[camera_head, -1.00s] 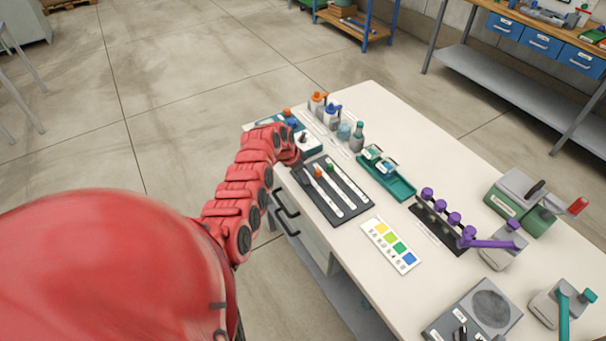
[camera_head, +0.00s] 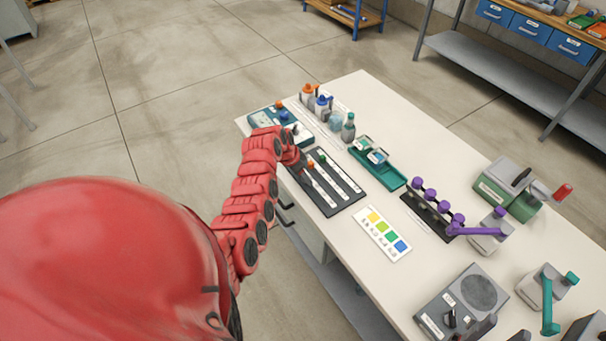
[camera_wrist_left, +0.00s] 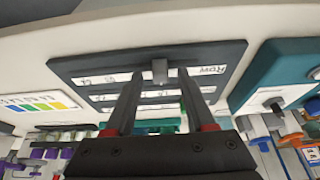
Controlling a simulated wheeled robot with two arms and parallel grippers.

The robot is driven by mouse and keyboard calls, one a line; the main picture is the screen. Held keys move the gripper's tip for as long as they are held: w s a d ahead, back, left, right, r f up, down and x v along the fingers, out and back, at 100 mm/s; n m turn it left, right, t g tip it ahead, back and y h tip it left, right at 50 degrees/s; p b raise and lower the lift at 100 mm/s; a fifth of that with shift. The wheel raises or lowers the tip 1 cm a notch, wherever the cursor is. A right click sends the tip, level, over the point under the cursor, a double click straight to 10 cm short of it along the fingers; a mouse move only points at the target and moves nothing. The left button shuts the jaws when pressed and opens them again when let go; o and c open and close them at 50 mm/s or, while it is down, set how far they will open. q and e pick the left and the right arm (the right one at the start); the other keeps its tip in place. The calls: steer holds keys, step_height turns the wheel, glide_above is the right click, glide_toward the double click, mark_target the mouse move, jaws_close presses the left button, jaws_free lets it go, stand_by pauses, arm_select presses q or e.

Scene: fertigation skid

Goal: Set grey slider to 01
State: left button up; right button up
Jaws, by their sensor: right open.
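The dark slider panel (camera_head: 345,187) lies on the white table with pale slotted tracks. In the left wrist view the panel (camera_wrist_left: 236,52) is upside down, and a grey knob (camera_wrist_left: 160,70) stands on the nearest track. My left gripper (camera_wrist_left: 160,76) is open, its fingertips on either side of the grey knob with a visible gap. The track's small labels are hard to read. My right gripper is not in view.
A teal-and-white box (camera_head: 262,119) sits just beyond the panel. Bottles (camera_head: 348,128), a teal tray (camera_head: 382,168), a colour card (camera_head: 384,234) and a purple-knobbed rack (camera_head: 428,212) stand nearby. Clear floor lies left of the table.

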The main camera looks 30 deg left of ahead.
arm_select(q)
steer(key=shift+b+v, duration=0.35)
steer(key=shift+v, duration=0.4)
steer(key=p+v, duration=0.6)
steer(key=v, duration=0.9)
steer(key=shift+s+r+p, duration=0.15)
steer(key=shift+r+p, duration=0.2)
steer(key=shift+r, duration=0.05)
